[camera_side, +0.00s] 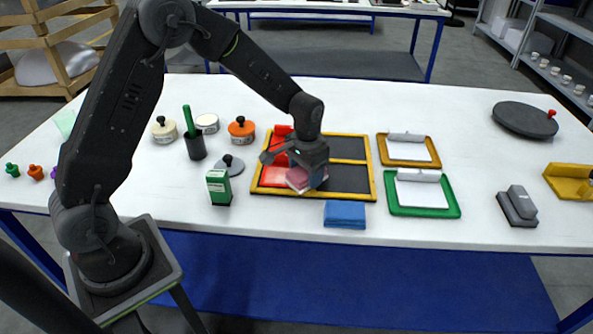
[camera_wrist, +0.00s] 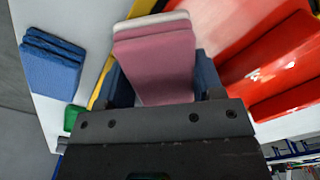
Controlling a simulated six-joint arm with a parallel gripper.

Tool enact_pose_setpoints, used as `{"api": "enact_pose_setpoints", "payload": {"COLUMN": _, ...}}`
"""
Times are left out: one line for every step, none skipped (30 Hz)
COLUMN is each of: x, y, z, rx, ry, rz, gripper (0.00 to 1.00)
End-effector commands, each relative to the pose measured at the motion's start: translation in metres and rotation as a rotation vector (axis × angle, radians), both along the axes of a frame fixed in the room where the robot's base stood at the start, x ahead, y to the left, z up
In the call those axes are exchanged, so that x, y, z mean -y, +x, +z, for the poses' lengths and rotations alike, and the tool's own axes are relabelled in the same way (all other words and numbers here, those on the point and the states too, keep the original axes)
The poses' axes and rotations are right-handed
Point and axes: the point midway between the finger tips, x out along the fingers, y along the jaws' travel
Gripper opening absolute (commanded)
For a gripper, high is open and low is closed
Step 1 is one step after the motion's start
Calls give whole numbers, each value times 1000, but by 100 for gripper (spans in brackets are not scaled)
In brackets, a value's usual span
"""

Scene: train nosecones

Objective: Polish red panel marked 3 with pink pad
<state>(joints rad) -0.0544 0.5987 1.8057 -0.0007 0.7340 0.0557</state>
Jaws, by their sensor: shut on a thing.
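My gripper (camera_side: 306,170) is shut on the pink pad (camera_side: 299,178), low over the middle of the yellow-framed tray (camera_side: 325,196). In the wrist view the pink pad (camera_wrist: 158,60) sits between the fingers, with a paler layer at its far end. Red panels lie in the tray's left part: one at the front (camera_side: 276,177), others behind it, partly hidden by my gripper. In the wrist view glossy red panels (camera_wrist: 265,55) fill the right side. I cannot read which is marked 3, nor tell whether the pad touches a surface.
A folded blue cloth (camera_side: 345,214) lies just in front of the tray. A green box (camera_side: 219,187), a grey-lidded round item (camera_side: 231,165) and a dark cup (camera_side: 195,146) stand left. Yellow (camera_side: 408,150) and green clipboards (camera_side: 423,193) lie right.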

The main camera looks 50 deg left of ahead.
Motion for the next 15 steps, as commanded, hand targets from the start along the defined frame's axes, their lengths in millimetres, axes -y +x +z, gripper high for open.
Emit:
{"api": "enact_pose_setpoints", "payload": {"x": -6, "y": -6, "z": 0, "rx": -3, "ry": 1, "rz": 3, "gripper": 35}}
{"api": "enact_pose_setpoints", "payload": {"x": -9, "y": -7, "z": 0, "rx": -2, "ry": 1, "rz": 3, "gripper": 35}}
{"api": "enact_pose_setpoints", "payload": {"x": -11, "y": -10, "z": 0, "rx": -2, "ry": 1, "rz": 4, "gripper": 35}}
{"api": "enact_pose_setpoints", "payload": {"x": -13, "y": -12, "z": 0, "rx": -2, "ry": 1, "rz": 4, "gripper": 35}}
{"api": "enact_pose_setpoints", "payload": {"x": -15, "y": -14, "z": 0, "rx": -2, "ry": 1, "rz": 4, "gripper": 35}}
{"api": "enact_pose_setpoints", "payload": {"x": -17, "y": -17, "z": 0, "rx": -3, "ry": 1, "rz": 3, "gripper": 35}}
{"api": "enact_pose_setpoints", "payload": {"x": -19, "y": -19, "z": 0, "rx": -4, "ry": 1, "rz": 3, "gripper": 35}}
{"api": "enact_pose_setpoints", "payload": {"x": -21, "y": -21, "z": 0, "rx": -3, "ry": 1, "rz": 3, "gripper": 35}}
{"api": "enact_pose_setpoints", "payload": {"x": -24, "y": -23, "z": 0, "rx": -2, "ry": 1, "rz": 4, "gripper": 35}}
{"api": "enact_pose_setpoints", "payload": {"x": -26, "y": -25, "z": 0, "rx": -2, "ry": 1, "rz": 4, "gripper": 35}}
{"api": "enact_pose_setpoints", "payload": {"x": -28, "y": -27, "z": 0, "rx": -2, "ry": 1, "rz": 4, "gripper": 35}}
{"api": "enact_pose_setpoints", "payload": {"x": -31, "y": -30, "z": 0, "rx": -3, "ry": 1, "rz": 3, "gripper": 35}}
{"api": "enact_pose_setpoints", "payload": {"x": -33, "y": -32, "z": 0, "rx": -3, "ry": 1, "rz": 3, "gripper": 35}}
{"api": "enact_pose_setpoints", "payload": {"x": -35, "y": -34, "z": 0, "rx": -4, "ry": 1, "rz": 3, "gripper": 35}}
{"api": "enact_pose_setpoints", "payload": {"x": -37, "y": -36, "z": 0, "rx": -3, "ry": 1, "rz": 4, "gripper": 35}}
